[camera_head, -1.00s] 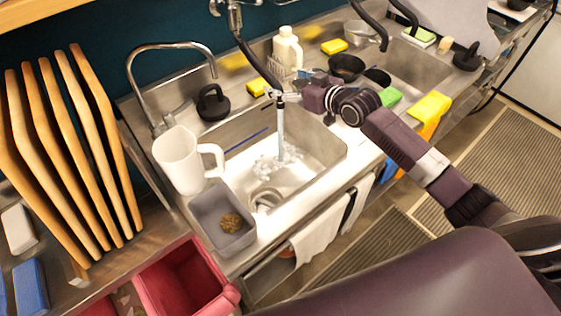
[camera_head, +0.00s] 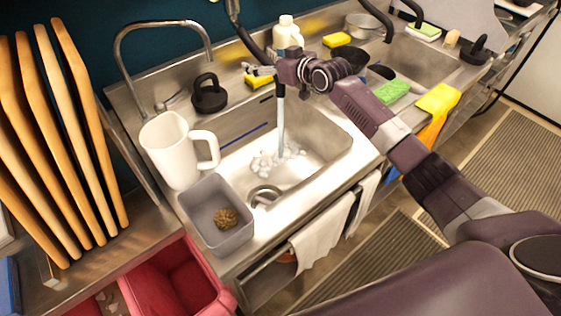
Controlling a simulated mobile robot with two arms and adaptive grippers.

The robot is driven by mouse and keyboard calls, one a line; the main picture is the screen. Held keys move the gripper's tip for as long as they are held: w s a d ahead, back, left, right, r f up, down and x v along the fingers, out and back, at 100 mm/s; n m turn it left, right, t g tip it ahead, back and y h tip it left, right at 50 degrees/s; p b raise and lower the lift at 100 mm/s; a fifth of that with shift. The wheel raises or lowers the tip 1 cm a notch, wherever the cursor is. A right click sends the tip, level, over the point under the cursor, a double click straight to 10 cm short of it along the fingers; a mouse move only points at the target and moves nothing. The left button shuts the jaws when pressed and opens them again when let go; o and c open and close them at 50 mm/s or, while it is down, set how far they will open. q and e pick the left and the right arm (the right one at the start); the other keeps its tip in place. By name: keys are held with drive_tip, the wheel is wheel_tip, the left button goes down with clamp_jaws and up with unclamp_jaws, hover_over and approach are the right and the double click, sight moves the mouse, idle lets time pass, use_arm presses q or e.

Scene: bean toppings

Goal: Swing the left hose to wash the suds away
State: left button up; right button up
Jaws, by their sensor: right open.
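The left hose (camera_head: 250,42) is black and hangs down over the left sink (camera_head: 317,156). A stream of water (camera_head: 280,125) falls from its lower end into the basin. White suds (camera_head: 268,160) lie on the basin floor around where the water lands, near the drain (camera_head: 264,195). My right gripper (camera_head: 258,70) is open at the hose's lower end, with its fingers pointing left. The nozzle is largely hidden by the gripper, so I cannot tell whether they touch. My left gripper is not in view.
A white pitcher (camera_head: 172,150) and a grey bin (camera_head: 206,202) with brown matter stand at the sink's left. A black-handled plug (camera_head: 208,95) and curved faucet (camera_head: 160,25) are behind. A white bottle (camera_head: 286,32), sponges and a second sink (camera_head: 425,62) lie farther right.

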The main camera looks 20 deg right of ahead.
idle(0.4)
drive_tip(key=shift+a+r+p, duration=0.1)
drive_tip(key=shift+a+p, duration=0.45)
drive_tip(key=shift+p, duration=0.15)
drive_tip(key=shift+s+a+p, duration=0.25)
drive_tip(key=shift+a+p, duration=0.65)
drive_tip(key=shift+a, duration=0.45)
drive_tip(key=shift+s+a+p, duration=0.25)
drive_tip(key=shift+a+p, duration=0.65)
drive_tip(key=shift+a, duration=0.4)
drive_tip(key=a+p+v, duration=0.1)
drive_tip(key=p+v, duration=0.7)
drive_tip(key=p, duration=0.1)
drive_tip(key=shift+s+a+p, duration=0.15)
drive_tip(key=shift+s+p, duration=0.25)
drive_tip(key=shift+s, duration=0.2)
drive_tip(key=shift+w, duration=0.1)
